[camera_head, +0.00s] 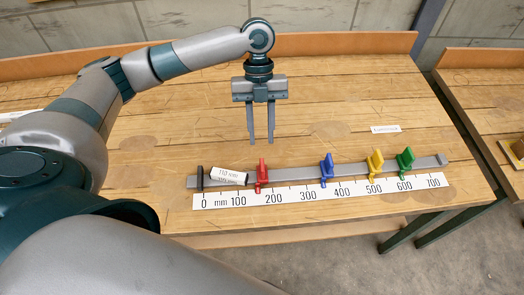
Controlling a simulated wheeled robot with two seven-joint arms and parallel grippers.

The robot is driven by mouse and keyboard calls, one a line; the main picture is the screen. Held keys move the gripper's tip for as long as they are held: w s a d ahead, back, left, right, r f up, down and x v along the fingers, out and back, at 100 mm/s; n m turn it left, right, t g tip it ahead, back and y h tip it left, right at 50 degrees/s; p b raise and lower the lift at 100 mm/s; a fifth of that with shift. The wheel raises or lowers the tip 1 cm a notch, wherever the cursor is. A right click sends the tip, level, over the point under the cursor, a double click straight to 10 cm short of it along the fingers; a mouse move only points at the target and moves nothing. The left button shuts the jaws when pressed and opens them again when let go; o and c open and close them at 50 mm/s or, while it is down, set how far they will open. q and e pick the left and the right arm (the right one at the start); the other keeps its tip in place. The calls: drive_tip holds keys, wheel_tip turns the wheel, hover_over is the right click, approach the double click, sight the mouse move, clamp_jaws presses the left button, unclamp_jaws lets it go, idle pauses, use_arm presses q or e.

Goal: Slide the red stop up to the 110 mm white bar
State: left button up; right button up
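The red stop (262,174) sits on a grey rail (300,174) behind a printed millimetre scale (320,193). The white bar (229,176), marked 110 mm, lies at the rail's left part, between a dark end stop (200,177) and the red stop. A small gap shows between the bar's right end and the red stop. My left gripper (261,141) is above and behind the red stop, pointing down, with its two fingers apart and nothing between them. My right gripper is not in view.
A blue stop (327,171), a yellow stop (375,166) and a green stop (405,163) stand farther right on the rail. A small white label (385,129) lies behind the rail. The wooden table (340,95) is otherwise mostly clear, with a raised back board (330,43).

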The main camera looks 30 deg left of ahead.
use_arm(q)
drive_tip(key=b+v, duration=0.1)
drive_tip(key=v, duration=0.6)
drive_tip(key=shift+s, duration=0.1)
drive_tip(key=shift+c, duration=0.7)
drive_tip(key=c, duration=0.5)
drive_tip(key=shift+d+f+n+y, duration=0.3)
drive_tip(key=shift+d+n, duration=0.2)
drive_tip(key=shift+n, duration=0.2)
clamp_jaws()
drive_tip(key=d+f+n+t+y+p, duration=0.2)
drive_tip(key=d+n, duration=0.8)
drive_tip(key=n, duration=0.6)
drive_tip(key=shift+s+d+f+n+y+p, duration=0.25)
drive_tip(key=shift+s+f+n+y+p, duration=0.15)
drive_tip(key=shift+f+y, duration=0.7)
drive_tip(key=shift+r, duration=0.15)
